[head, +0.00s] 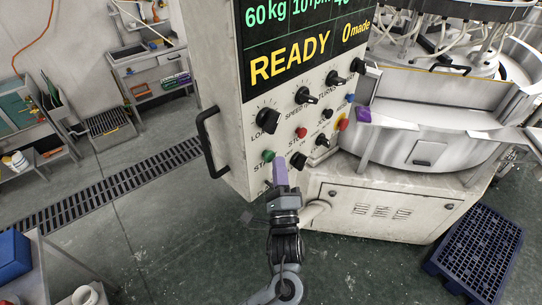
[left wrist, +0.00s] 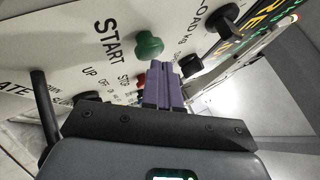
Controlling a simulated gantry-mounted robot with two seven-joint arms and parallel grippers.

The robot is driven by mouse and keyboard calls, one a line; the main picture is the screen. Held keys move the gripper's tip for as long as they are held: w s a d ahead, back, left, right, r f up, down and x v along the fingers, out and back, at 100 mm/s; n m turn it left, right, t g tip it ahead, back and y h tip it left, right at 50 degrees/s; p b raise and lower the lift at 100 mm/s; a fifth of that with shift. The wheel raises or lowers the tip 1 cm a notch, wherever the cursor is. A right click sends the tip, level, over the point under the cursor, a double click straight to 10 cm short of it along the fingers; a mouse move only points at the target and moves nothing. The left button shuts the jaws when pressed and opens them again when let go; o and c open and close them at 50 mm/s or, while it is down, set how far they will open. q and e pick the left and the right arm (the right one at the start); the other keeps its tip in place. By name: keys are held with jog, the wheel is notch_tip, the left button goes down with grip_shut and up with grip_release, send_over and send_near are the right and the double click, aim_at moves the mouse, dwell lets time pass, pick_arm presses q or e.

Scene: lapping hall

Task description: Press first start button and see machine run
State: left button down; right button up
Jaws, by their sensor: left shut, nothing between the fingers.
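The control panel (head: 231,110) of the machine has a green start button (head: 268,155) at its lower left, labelled START. The display (head: 305,45) above reads READY and 0 made. My left gripper (head: 280,172) is shut and empty, its purple fingers pointing up at the panel just right of the green button. In the left wrist view the green button (left wrist: 148,43) stands out beyond the fingertips (left wrist: 160,66), with its cap in full view. I cannot tell how wide the gap is. My right gripper is not in view.
Black knobs (head: 268,119), a red button (head: 301,132) and a red-and-yellow button (head: 343,124) crowd the panel. A black handle (head: 208,140) sticks out at its left edge. The round machine (head: 420,145) stands to the right. A blue pallet (head: 475,250) lies on the floor.

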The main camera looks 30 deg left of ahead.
pick_arm(q)
jog(key=shift+a, duration=0.15)
dwell(0.4)
jog(key=shift+w+a+p, duration=0.1)
jog(key=shift+a+p, duration=0.2)
jog(key=shift+p, duration=0.1)
dwell(0.4)
jog(key=shift+d, duration=0.2)
jog(key=shift+s+d+p, duration=0.25)
jog(key=shift+d+p, duration=0.3)
jog(key=shift+d, duration=0.1)
jog(key=shift+s+d+r+p, duration=0.1)
jog(key=shift+s+d+p, duration=0.15)
jog(key=shift+d, duration=0.35)
jog(key=shift+s+d+p, duration=0.1)
jog(key=shift+d+p, duration=0.25)
jog(key=shift+d, duration=0.25)
jog(key=shift+s+d+p, duration=0.15)
jog(key=shift+s+d, duration=0.05)
jog(key=shift+d, duration=0.4)
jog(key=shift+s+d+p, duration=0.15)
jog(key=shift+s+d, duration=0.05)
jog(key=shift+d, duration=0.4)
